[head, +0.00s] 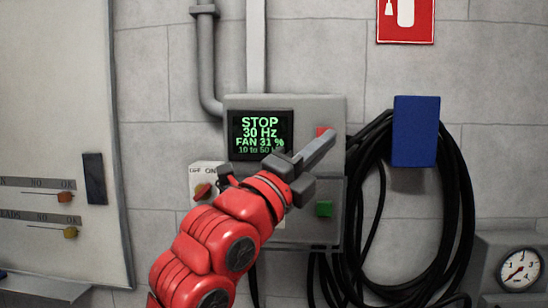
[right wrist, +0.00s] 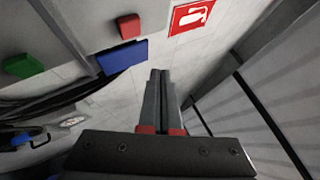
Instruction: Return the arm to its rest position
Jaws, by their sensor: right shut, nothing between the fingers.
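My right arm, red with dark joints, reaches up from the bottom of the head view. Its gripper (head: 330,138) is shut and empty, in front of the grey control box (head: 335,230). In the head view its fingertips overlap the red button (head: 322,131), and I cannot tell from there whether they touch it. In the right wrist view the closed fingers (right wrist: 160,75) point toward the wall, apart from the red button (right wrist: 130,27) and the green button (right wrist: 22,65). The display (head: 260,135) reads STOP, 30 Hz, FAN 31 %. My left gripper is not in view.
A blue holder (head: 416,130) with looped black cable (head: 460,200) hangs right of the box. A rotary switch (head: 203,190) is left of it. A gauge (head: 520,268) stands at lower right. A pale panel with sliders (head: 55,130) is at left.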

